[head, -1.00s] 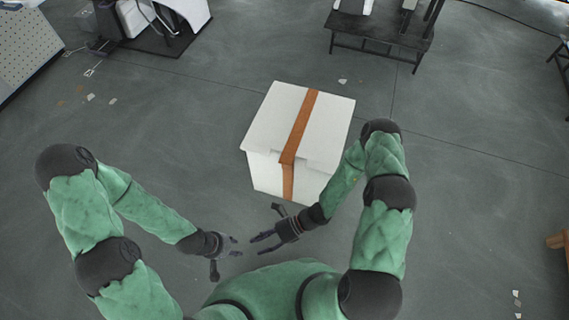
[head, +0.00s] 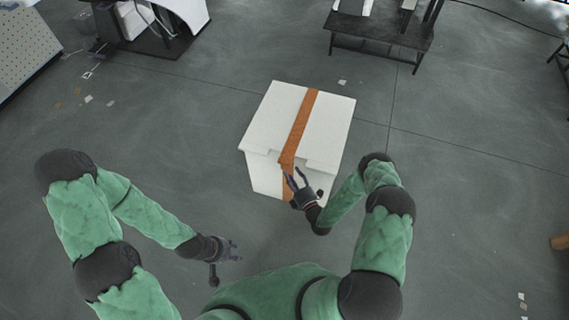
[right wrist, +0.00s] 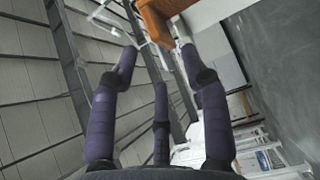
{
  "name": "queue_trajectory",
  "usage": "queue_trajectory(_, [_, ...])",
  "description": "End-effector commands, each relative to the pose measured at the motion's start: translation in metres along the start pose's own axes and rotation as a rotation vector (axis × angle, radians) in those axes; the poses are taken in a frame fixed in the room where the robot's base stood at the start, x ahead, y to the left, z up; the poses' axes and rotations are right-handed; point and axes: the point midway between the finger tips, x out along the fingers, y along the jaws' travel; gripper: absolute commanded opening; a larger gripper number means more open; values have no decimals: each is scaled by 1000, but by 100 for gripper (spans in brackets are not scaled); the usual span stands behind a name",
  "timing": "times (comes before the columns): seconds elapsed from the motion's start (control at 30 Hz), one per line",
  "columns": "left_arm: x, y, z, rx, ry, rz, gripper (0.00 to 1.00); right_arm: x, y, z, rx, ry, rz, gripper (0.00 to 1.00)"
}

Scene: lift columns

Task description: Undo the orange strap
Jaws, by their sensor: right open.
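The orange strap (head: 302,118) runs over the lid of a white box (head: 270,115) and down its near side. In the right wrist view, an orange strap piece (right wrist: 155,22) shows at the top, just beyond the fingertips. My right gripper (head: 295,174) is at the box's near side, in front of the hanging strap, and hides part of it. Its fingers are spread, with nothing between them; it also shows in the right wrist view (right wrist: 160,62). I cannot tell if it touches the strap. My left gripper (head: 236,250) is open and empty, left of and nearer than the box.
The box stands on a grey floor with free room around it. A dark bench (head: 380,33) stands behind it at the back right. Dark and white equipment (head: 150,25) stands at the back left. A perforated panel (head: 22,45) is at the far left.

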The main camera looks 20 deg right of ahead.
Motion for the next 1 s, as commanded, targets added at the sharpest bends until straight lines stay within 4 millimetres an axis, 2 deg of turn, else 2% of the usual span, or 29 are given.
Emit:
queue_trajectory(0.2, [16, -6, 0, 0, 0, 0, 40, 41, -2, -1, -4, 4, 3, 46])
queue_trajectory(0.4, [23, -8, -1, 0, 0, 0, 40, 65, -2, -1, -2, 3, 1, 46])
queue_trajectory(0.6, [26, -9, -1, 0, 0, 0, 40, 75, -1, -1, -1, 3, -1, 46])
queue_trajectory(0.87, [25, -9, -1, 0, 0, 0, 40, 76, 0, -1, -1, 2, -1, 46])
queue_trajectory(1.0, [25, -9, -1, 0, 0, 0, 40, 76, 0, -1, -1, 2, -1, 7])
